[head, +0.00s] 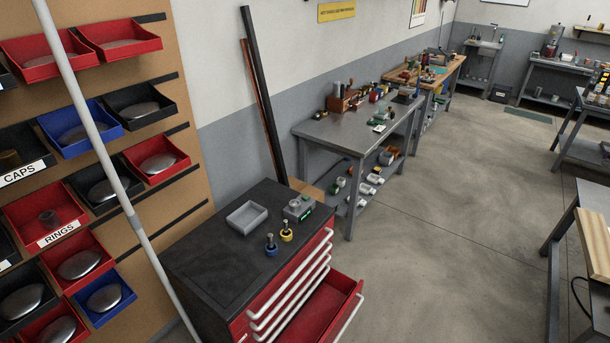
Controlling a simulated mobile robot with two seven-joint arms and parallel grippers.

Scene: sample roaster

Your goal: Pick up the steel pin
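I cannot make out for certain which thing is the steel pin. Two small upright items stand on the black top of the red tool cabinet (210,270). One has a dark stem in a blue base (271,246), the other a dark stem in a yellow base (286,232). Beside them is a grey block with a green front (299,208). A shallow grey tray (247,217) sits behind them; no pin is discernible in it. Neither of my grippers is in view.
The cabinet's lowest visible red drawer (312,306) is pulled out on the right side. A pegboard with red, blue and black bins (85,265) stands left. A pale pole (105,155) crosses in front of it. A cluttered steel bench (345,133) stands behind; open floor lies right.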

